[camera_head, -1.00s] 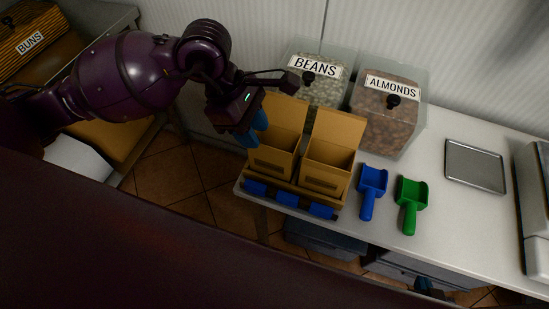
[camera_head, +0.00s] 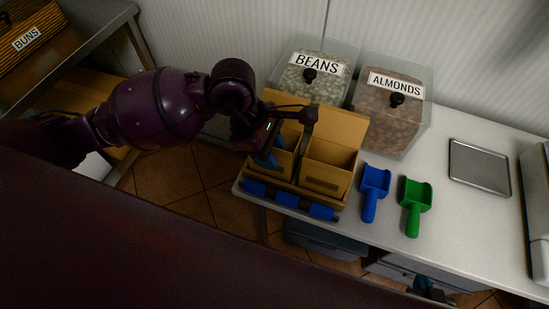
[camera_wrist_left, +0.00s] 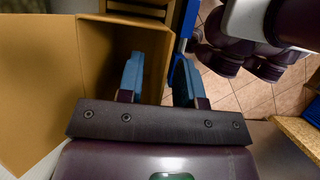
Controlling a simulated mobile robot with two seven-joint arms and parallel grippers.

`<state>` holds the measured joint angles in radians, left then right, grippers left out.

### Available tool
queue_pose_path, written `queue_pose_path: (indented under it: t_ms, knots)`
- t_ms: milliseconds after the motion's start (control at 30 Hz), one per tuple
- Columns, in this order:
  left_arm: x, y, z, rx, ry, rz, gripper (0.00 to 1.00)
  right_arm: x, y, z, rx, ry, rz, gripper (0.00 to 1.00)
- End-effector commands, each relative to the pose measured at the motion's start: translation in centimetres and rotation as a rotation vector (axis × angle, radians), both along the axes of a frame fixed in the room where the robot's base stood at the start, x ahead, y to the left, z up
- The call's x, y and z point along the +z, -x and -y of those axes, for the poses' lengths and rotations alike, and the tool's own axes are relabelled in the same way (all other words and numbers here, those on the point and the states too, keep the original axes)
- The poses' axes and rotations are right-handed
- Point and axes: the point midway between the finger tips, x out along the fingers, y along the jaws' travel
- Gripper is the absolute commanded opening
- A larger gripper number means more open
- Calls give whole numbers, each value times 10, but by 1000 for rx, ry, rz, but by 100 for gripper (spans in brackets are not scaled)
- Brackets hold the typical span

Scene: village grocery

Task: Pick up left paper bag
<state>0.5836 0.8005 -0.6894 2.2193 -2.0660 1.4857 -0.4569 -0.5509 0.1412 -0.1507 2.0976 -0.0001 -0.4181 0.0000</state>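The left paper bag (camera_head: 284,170) is brown, open-topped and upright in a holder with blue clips (camera_head: 288,199) at the table's left end. The matching right paper bag (camera_head: 325,178) stands beside it. My left gripper (camera_head: 267,160) is at the left bag's left side, partly covering it. In the left wrist view, my left gripper (camera_wrist_left: 158,80) is open, with one finger inside the bag (camera_wrist_left: 35,75) and the other outside, the bag's side wall between them. The fingers look apart from the wall. My right gripper (camera_head: 428,287) shows only partly at the bottom edge; its opening is unclear.
Clear bins of beans (camera_head: 300,83) and almonds (camera_head: 385,128) stand behind the bags. A blue scoop (camera_head: 374,190), a green scoop (camera_head: 415,205) and a metal tray (camera_head: 479,167) lie to the right. A buns box (camera_head: 35,45) is at far left. Bare table lies between scoops and tray.

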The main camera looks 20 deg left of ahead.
Motion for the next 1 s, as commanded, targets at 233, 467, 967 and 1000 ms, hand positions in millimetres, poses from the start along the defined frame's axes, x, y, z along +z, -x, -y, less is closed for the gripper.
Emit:
queue_pose_path:
  t_ms: [233, 467, 967, 1000]
  knots:
    - [0, 0, 0, 0, 0, 0, 4, -1, 1, 2, 5, 6, -4, 0]
    - [0, 0, 0, 0, 0, 0, 0, -3, 2, 4, 10, 14, -8, 0]
    - [50, -1, 0, -2, -1, 10, 0, 9, -2, 2, 1, 5, 10, 0]
    - [61, -1, 0, -2, -1, 12, 0, 10, -2, 2, -1, 4, 11, 0]
